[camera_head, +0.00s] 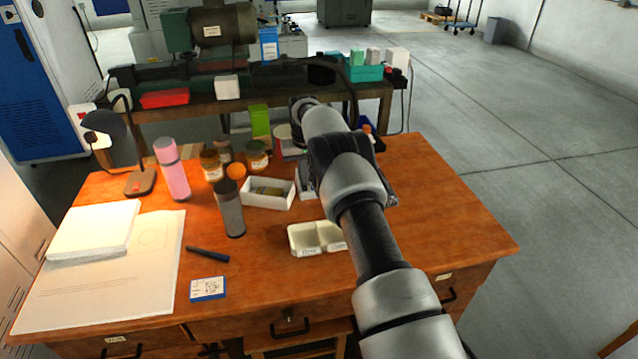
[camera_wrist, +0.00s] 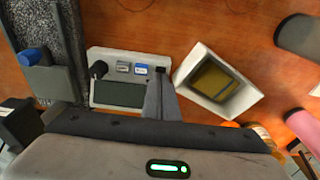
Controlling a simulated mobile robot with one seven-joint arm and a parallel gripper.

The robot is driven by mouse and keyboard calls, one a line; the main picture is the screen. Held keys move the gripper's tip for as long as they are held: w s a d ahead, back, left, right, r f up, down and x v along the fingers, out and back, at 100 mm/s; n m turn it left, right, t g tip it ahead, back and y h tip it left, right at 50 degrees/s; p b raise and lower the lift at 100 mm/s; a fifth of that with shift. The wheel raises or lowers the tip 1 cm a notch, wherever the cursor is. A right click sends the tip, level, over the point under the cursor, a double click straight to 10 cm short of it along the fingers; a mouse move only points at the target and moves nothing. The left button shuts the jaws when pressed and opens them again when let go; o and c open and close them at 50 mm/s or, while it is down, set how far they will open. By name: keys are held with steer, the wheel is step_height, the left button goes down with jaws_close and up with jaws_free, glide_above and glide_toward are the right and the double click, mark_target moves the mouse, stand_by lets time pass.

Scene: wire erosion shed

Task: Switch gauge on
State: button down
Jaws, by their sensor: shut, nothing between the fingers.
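The gauge (camera_wrist: 118,58) shows in the wrist view as a pale panel with a dark display (camera_wrist: 118,95), a black knob (camera_wrist: 98,70), a small grey button (camera_wrist: 123,68) and a blue-marked button (camera_wrist: 141,70). My gripper (camera_wrist: 160,72) is shut and empty. Its fingertips are over the right end of the panel, just right of the blue-marked button. I cannot tell if they touch the panel. In the head view my arm hides the gripper and most or all of the gauge.
A white open box (camera_head: 267,205) with a yellowish block inside stands close right of the gauge in the wrist view. A dark speckled upright (camera_wrist: 68,30) and a blue knob (camera_wrist: 33,56) are to its left. Bottles and jars stand nearby on the wooden desk (camera_head: 445,200), whose right side is clear.

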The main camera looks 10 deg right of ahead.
steer(key=shift+f+b, duration=0.45)
steer(key=shift+f, duration=0.2)
stand_by(0.9)
step_height(320, 180, up, 7)
steer(key=p, duration=0.3)
stand_by(0.6)
